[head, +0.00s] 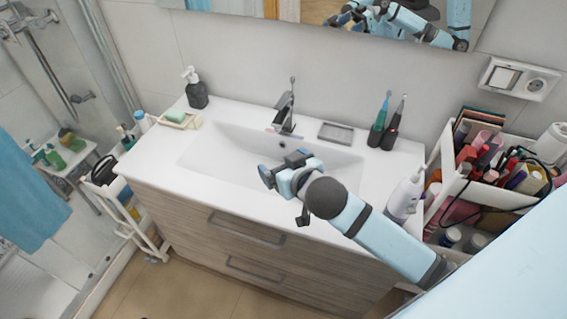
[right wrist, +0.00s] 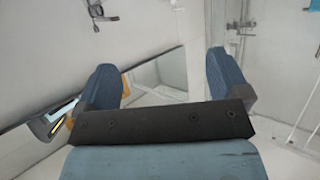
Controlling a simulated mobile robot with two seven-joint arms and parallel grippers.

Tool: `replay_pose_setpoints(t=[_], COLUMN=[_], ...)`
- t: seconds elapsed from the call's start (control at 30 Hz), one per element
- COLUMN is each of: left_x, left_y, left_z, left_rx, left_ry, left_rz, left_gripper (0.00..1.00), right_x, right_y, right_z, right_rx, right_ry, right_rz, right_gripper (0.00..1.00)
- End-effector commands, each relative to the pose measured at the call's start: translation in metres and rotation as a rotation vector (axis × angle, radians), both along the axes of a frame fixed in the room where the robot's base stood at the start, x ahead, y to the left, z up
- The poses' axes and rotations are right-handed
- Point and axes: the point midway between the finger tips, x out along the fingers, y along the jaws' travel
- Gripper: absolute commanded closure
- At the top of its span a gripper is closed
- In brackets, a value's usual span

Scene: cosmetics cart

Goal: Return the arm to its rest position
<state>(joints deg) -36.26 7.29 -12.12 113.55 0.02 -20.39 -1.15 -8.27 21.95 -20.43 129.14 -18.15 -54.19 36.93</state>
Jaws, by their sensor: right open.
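My right arm comes in from the lower right in the head view. Its gripper (head: 265,176) hangs over the front part of the white sink basin (head: 228,148). In the right wrist view the two blue fingers of the right gripper (right wrist: 160,82) stand wide apart with nothing between them. That view looks toward the wall, the mirror (right wrist: 160,75) and the shower corner. My left gripper is not seen directly; part of my body shows only in the mirror in the head view.
The cosmetics cart (head: 436,183), full of bottles and tubes, stands right of the counter. A white pump bottle (head: 404,196) is close beside my right forearm. A dark soap dispenser (head: 196,90), soap dish (head: 180,120), faucet (head: 285,110), grey tray (head: 336,133) and two toothbrushes (head: 384,125) line the back.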

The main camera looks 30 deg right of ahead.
Motion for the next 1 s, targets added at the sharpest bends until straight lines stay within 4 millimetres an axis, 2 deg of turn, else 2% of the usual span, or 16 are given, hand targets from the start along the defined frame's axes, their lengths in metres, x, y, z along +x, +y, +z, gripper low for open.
replay_pose_setpoints(t=[0.33, 0.37, 0.47, 0.6, 0.7, 0.83, 0.9, 1.0], left_x=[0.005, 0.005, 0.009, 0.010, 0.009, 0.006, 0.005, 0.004], left_y=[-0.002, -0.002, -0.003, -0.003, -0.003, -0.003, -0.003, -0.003], left_z=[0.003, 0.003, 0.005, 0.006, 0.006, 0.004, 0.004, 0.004], left_rx=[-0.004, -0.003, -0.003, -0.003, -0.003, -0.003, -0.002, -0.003], left_ry=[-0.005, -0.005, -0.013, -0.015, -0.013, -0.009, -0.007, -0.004], left_rz=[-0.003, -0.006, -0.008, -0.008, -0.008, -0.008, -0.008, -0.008], left_gripper=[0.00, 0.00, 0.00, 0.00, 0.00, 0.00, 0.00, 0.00], right_x=[-0.001, -0.004, -0.020, -0.065, -0.102, -0.141, -0.154, -0.160], right_y=[0.001, 0.002, 0.012, 0.028, 0.036, 0.041, 0.042, 0.042], right_z=[-0.003, -0.011, -0.052, -0.128, -0.173, -0.210, -0.220, -0.225], right_rx=[-0.001, -0.001, -0.007, -0.008, -0.006, -0.009, -0.010, -0.013], right_ry=[0.005, 0.016, 0.070, 0.144, 0.173, 0.188, 0.190, 0.190], right_rz=[0.004, 0.014, 0.074, 0.180, 0.229, 0.256, 0.261, 0.263], right_gripper=[0.06, 0.06, 0.06, 0.06, 0.06, 0.06, 0.06, 0.06])
